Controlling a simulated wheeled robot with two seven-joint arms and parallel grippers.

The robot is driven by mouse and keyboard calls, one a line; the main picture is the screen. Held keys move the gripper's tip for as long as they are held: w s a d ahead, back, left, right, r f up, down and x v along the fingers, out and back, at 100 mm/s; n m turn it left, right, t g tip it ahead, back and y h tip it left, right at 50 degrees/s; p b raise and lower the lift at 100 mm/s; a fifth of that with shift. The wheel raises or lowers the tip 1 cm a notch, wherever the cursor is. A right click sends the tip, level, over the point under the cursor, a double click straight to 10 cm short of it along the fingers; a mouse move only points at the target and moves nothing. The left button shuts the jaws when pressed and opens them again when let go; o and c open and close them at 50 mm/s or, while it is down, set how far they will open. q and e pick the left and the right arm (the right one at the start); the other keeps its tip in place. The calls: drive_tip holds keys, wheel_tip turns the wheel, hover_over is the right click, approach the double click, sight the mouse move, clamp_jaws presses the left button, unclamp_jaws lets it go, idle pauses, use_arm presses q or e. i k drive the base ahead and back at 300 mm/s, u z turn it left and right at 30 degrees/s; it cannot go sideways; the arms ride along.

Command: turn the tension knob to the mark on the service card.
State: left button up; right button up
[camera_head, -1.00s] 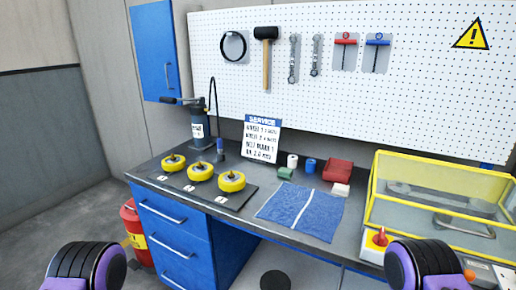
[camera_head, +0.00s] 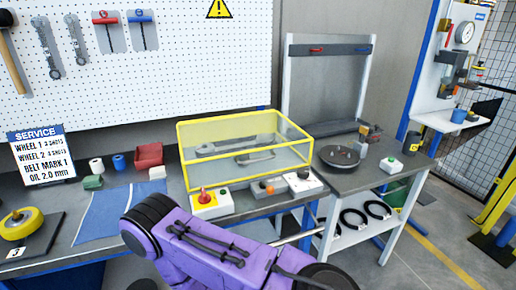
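The service card (camera_head: 41,155) leans on the bench at the left; its lines include "BELT MARK 1" and "OIL 2.0 mm". No part in view is labelled as the tension knob. A small box with a dark knob (camera_head: 303,174) stands at the bench's front right, beside a box with an orange button (camera_head: 266,187). Any mark on the knob is too small to read. One of my purple arms crosses the bottom middle, in front of the bench edge. Neither gripper's fingers show.
A yellow-framed clear case (camera_head: 245,150) stands behind a red stop button (camera_head: 204,196). A blue cloth (camera_head: 98,215) and yellow wheel (camera_head: 20,223) lie left. A side table at right holds a dark round plate (camera_head: 340,157) and a green-button box (camera_head: 390,164). A gauge station (camera_head: 463,32) stands farther right.

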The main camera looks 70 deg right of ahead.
sight(303, 173)
drive_tip(key=u, duration=1.4)
drive_tip(key=k, duration=2.1)
drive_tip(key=z, duration=1.05)
